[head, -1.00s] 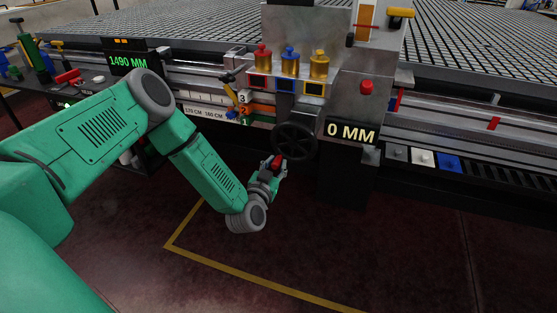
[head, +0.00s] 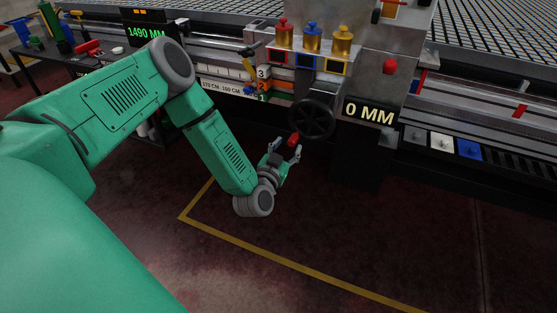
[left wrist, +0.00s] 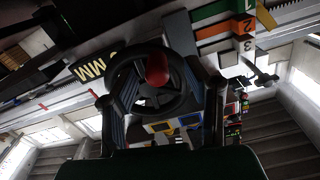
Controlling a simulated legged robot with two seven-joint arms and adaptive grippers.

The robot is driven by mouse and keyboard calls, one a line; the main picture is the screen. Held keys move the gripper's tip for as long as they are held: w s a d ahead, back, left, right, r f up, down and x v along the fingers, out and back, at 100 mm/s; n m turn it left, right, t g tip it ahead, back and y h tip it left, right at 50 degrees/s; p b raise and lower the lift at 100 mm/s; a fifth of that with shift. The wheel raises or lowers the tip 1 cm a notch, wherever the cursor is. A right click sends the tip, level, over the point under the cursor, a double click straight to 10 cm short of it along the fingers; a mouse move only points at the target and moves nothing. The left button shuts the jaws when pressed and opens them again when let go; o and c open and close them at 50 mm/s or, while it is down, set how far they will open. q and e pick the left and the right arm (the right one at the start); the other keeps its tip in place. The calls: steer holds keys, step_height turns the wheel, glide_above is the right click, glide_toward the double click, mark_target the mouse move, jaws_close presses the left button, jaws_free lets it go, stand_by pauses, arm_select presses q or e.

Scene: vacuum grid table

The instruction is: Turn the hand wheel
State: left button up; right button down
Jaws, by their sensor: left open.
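The hand wheel (head: 311,119) is a dark spoked wheel on the front of the machine, left of the 0 MM display. Its red handle knob (head: 293,139) sticks out at the wheel's lower left. My left gripper (head: 286,151) is open just below and in front of the knob, with its fingers spread. In the left wrist view the wheel (left wrist: 125,98) lies ahead between the two open fingers (left wrist: 160,92), and the red knob (left wrist: 157,70) appears between them, nearer the camera than the rim. I cannot tell whether a finger touches it. My right gripper is not in view.
The 0 MM display (head: 370,112) sits right of the wheel. A numbered coloured stop block (head: 262,85) is left of the wheel. The floor below is clear.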

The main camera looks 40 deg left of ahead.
arm_select(q)
steer(key=v, duration=0.9)
steer(key=shift+a+f, duration=0.15)
